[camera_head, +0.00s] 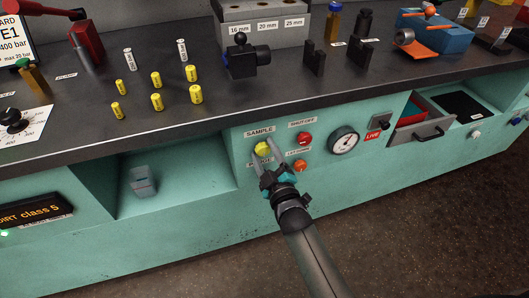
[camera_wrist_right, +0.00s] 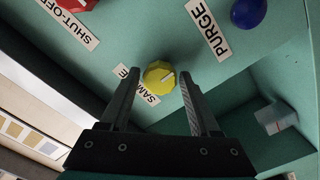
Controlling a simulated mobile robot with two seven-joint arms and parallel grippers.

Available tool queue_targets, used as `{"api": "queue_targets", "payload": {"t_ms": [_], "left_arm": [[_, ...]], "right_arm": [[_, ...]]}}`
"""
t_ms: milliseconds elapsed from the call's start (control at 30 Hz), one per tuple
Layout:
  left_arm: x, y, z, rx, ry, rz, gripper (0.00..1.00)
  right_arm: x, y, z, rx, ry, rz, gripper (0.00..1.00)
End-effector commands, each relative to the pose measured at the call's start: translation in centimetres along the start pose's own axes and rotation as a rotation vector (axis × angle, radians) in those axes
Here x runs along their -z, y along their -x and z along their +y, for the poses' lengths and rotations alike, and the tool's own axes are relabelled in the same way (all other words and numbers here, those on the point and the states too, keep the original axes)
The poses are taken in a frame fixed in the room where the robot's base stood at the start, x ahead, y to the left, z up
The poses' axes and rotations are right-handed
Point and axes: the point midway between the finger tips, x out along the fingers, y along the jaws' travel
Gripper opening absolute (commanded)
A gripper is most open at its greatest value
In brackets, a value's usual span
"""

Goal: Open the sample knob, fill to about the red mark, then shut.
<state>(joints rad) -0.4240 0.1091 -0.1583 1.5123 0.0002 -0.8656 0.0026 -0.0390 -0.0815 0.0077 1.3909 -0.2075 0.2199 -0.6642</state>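The yellow sample knob (camera_head: 263,149) is on the teal front panel under the SAMPLE label. My left gripper is out of view.
Close to the sample knob are a red shut-off knob (camera_head: 305,139), an orange knob (camera_head: 300,165) and a pressure gauge (camera_head: 343,141). In the right wrist view a blue knob (camera_wrist_right: 248,12) is by the PURGE label. The dark worktop (camera_head: 215,110) overhangs the panel. A drawer (camera_head: 420,134) stands open at right.

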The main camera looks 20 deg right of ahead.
Motion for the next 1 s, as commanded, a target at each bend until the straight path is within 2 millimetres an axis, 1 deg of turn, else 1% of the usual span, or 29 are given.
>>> {"api": "queue_targets", "payload": {"t_ms": [33,67,533,767,833,1000], "left_arm": [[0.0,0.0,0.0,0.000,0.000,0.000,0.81],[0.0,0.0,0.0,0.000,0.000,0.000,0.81],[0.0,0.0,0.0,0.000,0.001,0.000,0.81],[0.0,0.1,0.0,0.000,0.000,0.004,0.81],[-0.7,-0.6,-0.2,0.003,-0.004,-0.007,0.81],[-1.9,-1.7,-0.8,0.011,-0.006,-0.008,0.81]], "right_arm": [[0.0,0.0,0.0,0.000,0.000,0.000,0.56],[0.0,0.0,0.0,0.000,0.000,0.000,0.53],[0.0,0.0,0.0,0.000,0.000,0.000,0.00],[0.1,0.0,0.1,0.000,-0.028,0.000,0.00],[0.1,0.0,0.1,0.000,-0.062,0.001,0.00],[0.2,0.0,0.2,0.000,-0.185,0.001,0.00]]}}
